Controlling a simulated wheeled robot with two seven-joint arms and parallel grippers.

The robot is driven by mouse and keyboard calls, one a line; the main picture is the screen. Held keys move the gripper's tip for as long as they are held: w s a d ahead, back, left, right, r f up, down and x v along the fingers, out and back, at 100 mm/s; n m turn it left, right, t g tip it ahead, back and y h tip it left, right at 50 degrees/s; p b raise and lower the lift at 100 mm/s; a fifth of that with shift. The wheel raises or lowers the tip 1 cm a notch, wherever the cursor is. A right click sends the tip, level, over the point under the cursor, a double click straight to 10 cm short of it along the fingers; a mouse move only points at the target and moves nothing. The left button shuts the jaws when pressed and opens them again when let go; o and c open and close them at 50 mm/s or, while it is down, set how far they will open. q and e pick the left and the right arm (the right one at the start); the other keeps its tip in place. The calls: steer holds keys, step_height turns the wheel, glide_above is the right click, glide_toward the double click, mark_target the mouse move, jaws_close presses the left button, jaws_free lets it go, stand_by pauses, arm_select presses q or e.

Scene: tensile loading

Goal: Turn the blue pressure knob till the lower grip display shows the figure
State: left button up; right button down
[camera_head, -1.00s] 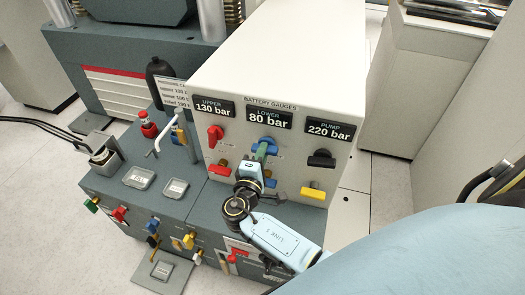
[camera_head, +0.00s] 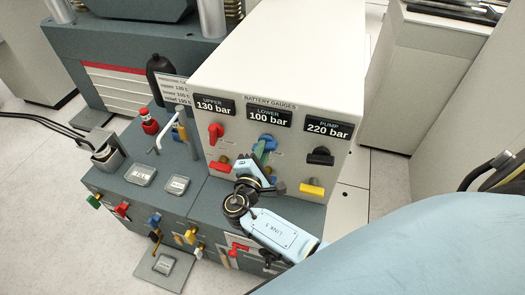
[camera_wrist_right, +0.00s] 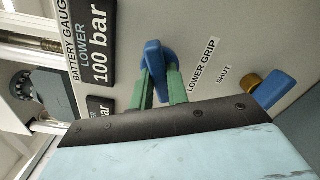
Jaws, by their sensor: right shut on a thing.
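The blue pressure knob (camera_head: 268,141) sits on the white cabinet face under the lower display (camera_head: 269,118), which reads 100 bar. My right gripper (camera_head: 260,152) is shut on this knob with its green fingers. In the right wrist view, the blue knob (camera_wrist_right: 154,66) stands between the two green fingers (camera_wrist_right: 160,84), beside a "LOWER GRIP" label. The lower display (camera_wrist_right: 93,45) there also reads 100 bar. A placard (camera_head: 175,90) left of the cabinet lists figures; it is partly hidden by the cabinet and its text is small. My left gripper is not in view.
The upper display (camera_head: 214,105) reads 130 bar, with a red knob (camera_head: 215,133) below. The pump display (camera_head: 327,127) reads 220 bar, above a black knob (camera_head: 320,156). A yellow handle (camera_head: 312,187) and a blue lever (camera_wrist_right: 277,90) are close to my right gripper.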

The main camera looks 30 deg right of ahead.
steer(key=c, duration=1.4)
jaws_free()
steer(key=shift+o, duration=0.2)
steer(key=v, duration=1.3)
steer(key=shift+s+a, duration=0.15)
steer(key=shift+s, duration=0.05)
